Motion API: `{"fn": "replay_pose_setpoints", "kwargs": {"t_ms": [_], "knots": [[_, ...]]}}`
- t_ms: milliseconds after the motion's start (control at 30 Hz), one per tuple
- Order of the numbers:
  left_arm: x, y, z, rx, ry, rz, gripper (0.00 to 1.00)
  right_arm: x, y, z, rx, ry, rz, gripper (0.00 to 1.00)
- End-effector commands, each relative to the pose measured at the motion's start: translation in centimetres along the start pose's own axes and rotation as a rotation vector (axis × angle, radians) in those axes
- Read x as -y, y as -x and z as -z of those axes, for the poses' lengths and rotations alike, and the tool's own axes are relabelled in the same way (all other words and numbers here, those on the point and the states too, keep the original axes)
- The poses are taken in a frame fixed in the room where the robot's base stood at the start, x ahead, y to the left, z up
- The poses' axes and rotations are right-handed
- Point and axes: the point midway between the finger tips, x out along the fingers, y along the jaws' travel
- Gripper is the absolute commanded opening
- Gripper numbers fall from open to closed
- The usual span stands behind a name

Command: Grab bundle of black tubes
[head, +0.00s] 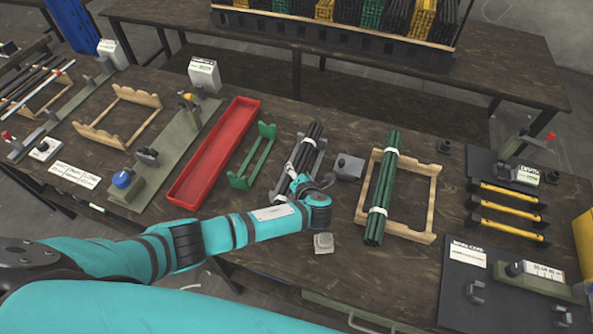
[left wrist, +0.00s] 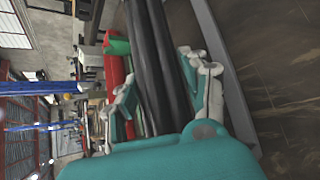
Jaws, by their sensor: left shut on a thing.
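The bundle of black tubes (head: 310,138) lies in a grey metal rack (head: 318,160) near the middle of the table. My left gripper (head: 303,183) is at the near end of the bundle and hides that end in the head view. In the left wrist view, the black tubes (left wrist: 153,60) run between the teal and grey fingers of my left gripper (left wrist: 160,95), which are shut on the bundle. The rack's grey rail (left wrist: 225,75) runs close beside the fingers. My right gripper is not in view.
A green tube bundle (head: 382,190) rests on a wooden rack to the right. An empty green rack (head: 240,182) and a red tray (head: 215,150) stand to the left. A small grey box (head: 348,167) sits close right of the bundle.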

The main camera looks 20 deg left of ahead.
Motion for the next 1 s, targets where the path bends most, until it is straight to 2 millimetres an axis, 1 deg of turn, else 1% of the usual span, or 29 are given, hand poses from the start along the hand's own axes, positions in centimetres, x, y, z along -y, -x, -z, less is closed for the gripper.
{"fn": "replay_pose_setpoints", "kwargs": {"t_ms": [33, 200, 667, 867, 1000], "knots": [[0.0, 0.0, 0.0, 0.000, 0.000, 0.000, 0.21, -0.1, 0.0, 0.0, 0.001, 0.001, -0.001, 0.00], [0.0, 0.0, 0.0, 0.000, -0.001, 0.000, 0.00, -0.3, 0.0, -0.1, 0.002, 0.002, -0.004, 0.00], [-0.4, 0.2, -0.4, 0.004, 0.002, -0.003, 0.00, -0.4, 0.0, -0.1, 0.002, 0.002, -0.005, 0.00], [-1.6, 1.0, -1.2, 0.005, 0.003, -0.003, 0.00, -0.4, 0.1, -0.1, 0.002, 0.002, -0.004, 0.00], [-2.8, 1.8, -2.1, 0.006, 0.005, -0.003, 0.00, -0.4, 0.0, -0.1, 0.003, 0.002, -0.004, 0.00]]}}
